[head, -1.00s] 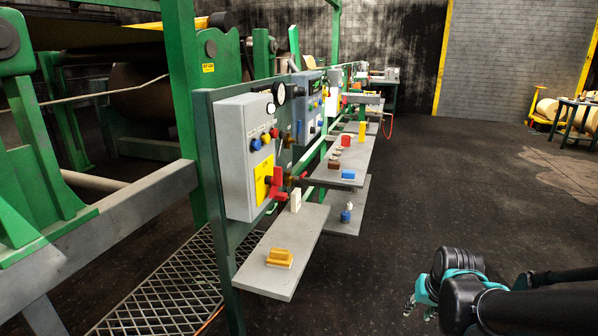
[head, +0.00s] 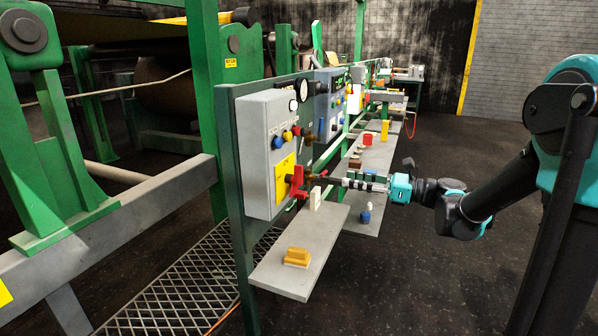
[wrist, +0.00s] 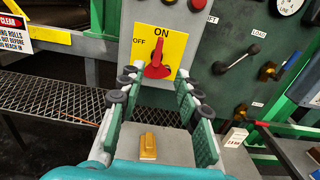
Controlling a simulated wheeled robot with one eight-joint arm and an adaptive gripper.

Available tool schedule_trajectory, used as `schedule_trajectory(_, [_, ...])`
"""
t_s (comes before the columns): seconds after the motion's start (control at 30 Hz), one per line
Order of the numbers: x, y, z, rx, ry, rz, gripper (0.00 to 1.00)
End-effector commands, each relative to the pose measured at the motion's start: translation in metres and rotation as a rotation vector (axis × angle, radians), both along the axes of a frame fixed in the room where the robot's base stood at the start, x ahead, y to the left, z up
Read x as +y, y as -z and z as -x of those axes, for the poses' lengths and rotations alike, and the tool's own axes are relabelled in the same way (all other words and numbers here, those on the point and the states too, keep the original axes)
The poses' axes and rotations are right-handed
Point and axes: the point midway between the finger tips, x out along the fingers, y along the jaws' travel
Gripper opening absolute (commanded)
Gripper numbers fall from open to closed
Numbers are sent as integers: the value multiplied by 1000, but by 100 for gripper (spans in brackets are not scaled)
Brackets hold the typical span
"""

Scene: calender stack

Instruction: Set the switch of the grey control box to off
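The grey control box (head: 256,120) hangs on a green panel. In the wrist view its face (wrist: 133,18) carries a yellow plate (wrist: 178,46) marked ON at the top and OFF at the upper left. The red rotary switch (wrist: 157,60) sits on that plate with its handle upright, toward ON. The switch also shows from the side in the head view (head: 297,181). My gripper (head: 326,180) points at the box from the right. In the wrist view my gripper (wrist: 156,78) is open and empty, its fingers on either side below the switch, apart from it.
A grey shelf (head: 275,272) below the box holds a yellow-brown block (head: 297,257) and a white block (head: 315,198). A dark panel (wrist: 225,90) with a lever and knobs stands right of the box. The floor (head: 400,280) right of the shelves is open.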

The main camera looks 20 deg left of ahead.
Motion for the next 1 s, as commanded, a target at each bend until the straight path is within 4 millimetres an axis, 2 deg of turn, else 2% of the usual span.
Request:
schedule_trajectory(0.17, [26,0,0,0,-5,0,34])
schedule_trajectory(0.7, [131,0,-8,-3,-4,2,34])
schedule_trajectory(0.8, [146,0,-10,-3,-3,2,34])
schedule_trajectory(1.0, [165,0,-12,-3,0,2,34])
